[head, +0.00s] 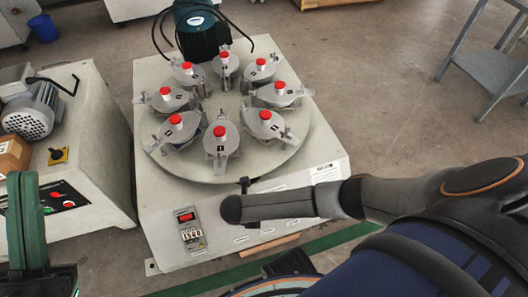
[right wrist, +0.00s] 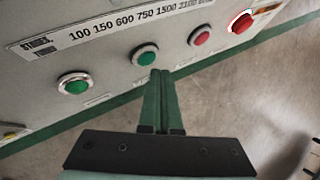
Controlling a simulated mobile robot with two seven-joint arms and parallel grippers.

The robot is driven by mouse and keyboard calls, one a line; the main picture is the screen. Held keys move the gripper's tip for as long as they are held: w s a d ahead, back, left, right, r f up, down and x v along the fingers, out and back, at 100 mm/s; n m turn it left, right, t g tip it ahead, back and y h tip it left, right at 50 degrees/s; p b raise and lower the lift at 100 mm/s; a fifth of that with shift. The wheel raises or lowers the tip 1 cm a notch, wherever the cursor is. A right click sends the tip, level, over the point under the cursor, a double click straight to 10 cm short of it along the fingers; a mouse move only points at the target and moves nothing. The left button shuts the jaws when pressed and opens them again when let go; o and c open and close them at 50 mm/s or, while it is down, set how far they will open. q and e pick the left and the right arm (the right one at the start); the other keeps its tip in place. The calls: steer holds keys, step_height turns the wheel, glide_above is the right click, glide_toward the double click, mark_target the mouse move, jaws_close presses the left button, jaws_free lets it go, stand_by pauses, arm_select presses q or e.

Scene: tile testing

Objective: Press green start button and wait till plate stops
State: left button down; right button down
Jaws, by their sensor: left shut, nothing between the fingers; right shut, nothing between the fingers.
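The grey machine (head: 165,205) with the round plate (head: 188,166) stands in the middle of the head view. Several clamps with red knobs sit on the plate. In the right wrist view, the machine's front panel has a green button (right wrist: 146,56) right by the fingertips of my right gripper (right wrist: 159,73). The gripper is shut and empty; I cannot tell whether it touches the button. A second green button (right wrist: 75,84) is to the left. My right gripper is hidden in the head view. My left gripper (head: 26,178) is shut and empty at the lower left.
Two red buttons (right wrist: 200,35) (right wrist: 241,22) are right of the green one. A second machine (head: 95,130) with a motor stands at the left. A small display with keys (head: 190,232) is on the machine's front corner.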

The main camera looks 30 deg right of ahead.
steer(key=shift+w, duration=0.1)
stand_by(0.3)
steer(key=shift+w+d+f, duration=0.1)
steer(key=shift+w+f, duration=0.15)
